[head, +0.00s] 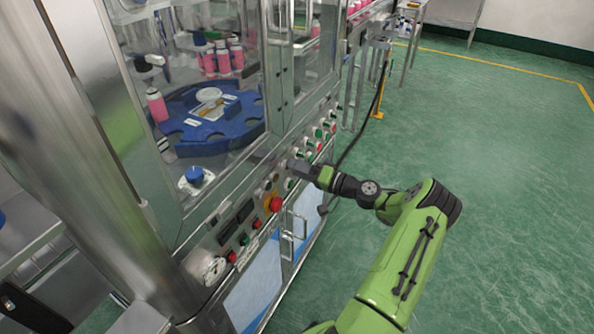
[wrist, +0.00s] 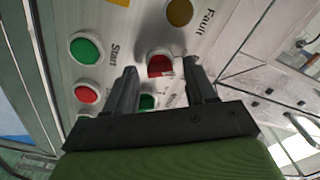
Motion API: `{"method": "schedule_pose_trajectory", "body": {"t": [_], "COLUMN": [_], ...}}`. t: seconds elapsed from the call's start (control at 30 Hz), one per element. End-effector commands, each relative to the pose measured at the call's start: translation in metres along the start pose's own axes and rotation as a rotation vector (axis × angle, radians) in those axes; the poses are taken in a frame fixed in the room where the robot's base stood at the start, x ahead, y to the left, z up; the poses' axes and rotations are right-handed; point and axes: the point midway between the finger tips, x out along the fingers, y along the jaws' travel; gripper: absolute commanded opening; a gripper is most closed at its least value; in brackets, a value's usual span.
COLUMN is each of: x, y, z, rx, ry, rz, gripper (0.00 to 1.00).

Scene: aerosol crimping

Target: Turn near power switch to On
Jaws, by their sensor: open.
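In the head view my gripper (head: 302,168) is at the machine's control panel (head: 228,228), facing its row of buttons. In the wrist view the two fingers of my gripper (wrist: 160,70) are apart, with a red control (wrist: 160,64) showing between their tips. A green control (wrist: 148,102) shows between the fingers, closer to the palm. I cannot tell which of these is the near power switch, nor its On or Off position. Whether a finger touches the red control is also unclear. Nothing is held.
A green Start button (wrist: 86,48), a red button (wrist: 87,94) and an amber Fault lamp (wrist: 179,12) surround the fingers. A red emergency stop (head: 275,204) and a door handle (head: 290,240) are nearby. The green floor (head: 500,160) at right is clear.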

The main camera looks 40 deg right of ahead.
Motion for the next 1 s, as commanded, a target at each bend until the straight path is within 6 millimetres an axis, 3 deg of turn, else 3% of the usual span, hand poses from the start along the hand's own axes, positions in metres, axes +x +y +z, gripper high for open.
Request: {"method": "schedule_pose_trajectory", "body": {"t": [0.3,0.67,1.0], "x": [0.0058,0.0055,0.0054], "y": [-0.0001,0.0,0.0], "z": [-0.0002,-0.0001,-0.0002], "rx": [0.0,0.0,0.05], "ry": [0.0,0.0,0.0], "rz": [0.001,0.001,0.001], "gripper": [0.55,0.0,0.0]}}
